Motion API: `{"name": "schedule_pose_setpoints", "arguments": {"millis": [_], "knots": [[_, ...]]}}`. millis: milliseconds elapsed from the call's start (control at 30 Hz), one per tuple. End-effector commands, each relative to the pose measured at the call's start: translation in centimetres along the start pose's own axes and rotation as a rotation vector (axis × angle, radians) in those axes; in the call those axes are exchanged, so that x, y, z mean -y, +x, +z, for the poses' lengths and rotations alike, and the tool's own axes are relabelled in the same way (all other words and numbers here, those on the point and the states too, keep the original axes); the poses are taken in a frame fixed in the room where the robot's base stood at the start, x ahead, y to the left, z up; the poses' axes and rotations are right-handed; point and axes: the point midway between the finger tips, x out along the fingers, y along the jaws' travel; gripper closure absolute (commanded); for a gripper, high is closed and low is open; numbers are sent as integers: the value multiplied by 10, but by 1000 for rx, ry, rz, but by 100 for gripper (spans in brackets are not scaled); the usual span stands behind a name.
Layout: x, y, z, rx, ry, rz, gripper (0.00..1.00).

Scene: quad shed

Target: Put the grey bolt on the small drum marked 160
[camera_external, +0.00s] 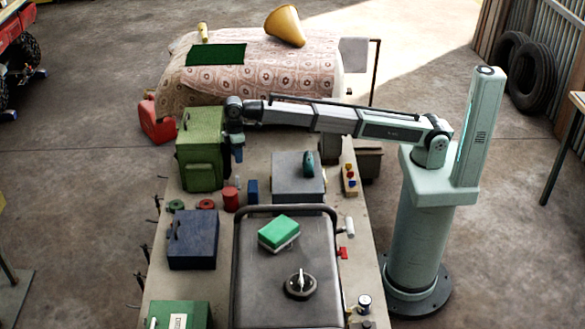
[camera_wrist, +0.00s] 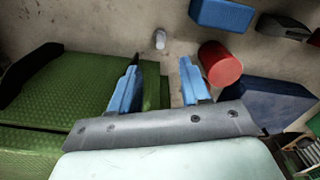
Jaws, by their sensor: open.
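My gripper (camera_external: 237,154) is open and empty beside the green metal box, above the workbench. Its two blue fingers (camera_wrist: 159,65) stand apart in the wrist view. A small pale grey upright piece (camera_wrist: 160,39), which may be the grey bolt, stands on the bench just beyond the fingertips. It shows faintly in the external view (camera_external: 238,182), near the red cylinder. No marking 160 is readable.
A green box (camera_external: 202,150) stands left of the gripper and fills the wrist view's left (camera_wrist: 75,95). A red cylinder (camera_external: 231,199) and blue block (camera_external: 252,190) are close by. A grey box (camera_external: 297,182) and dark lidded case (camera_external: 255,285) bearing a green sponge (camera_external: 279,232) take up the middle.

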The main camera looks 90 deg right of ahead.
Motion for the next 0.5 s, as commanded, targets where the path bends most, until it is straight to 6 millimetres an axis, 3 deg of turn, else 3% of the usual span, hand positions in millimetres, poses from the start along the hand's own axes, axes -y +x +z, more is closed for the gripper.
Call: {"name": "schedule_pose_setpoints", "arguments": {"millis": [500], "knots": [[0, 75, 0, 1, -1, 0, 53]]}}
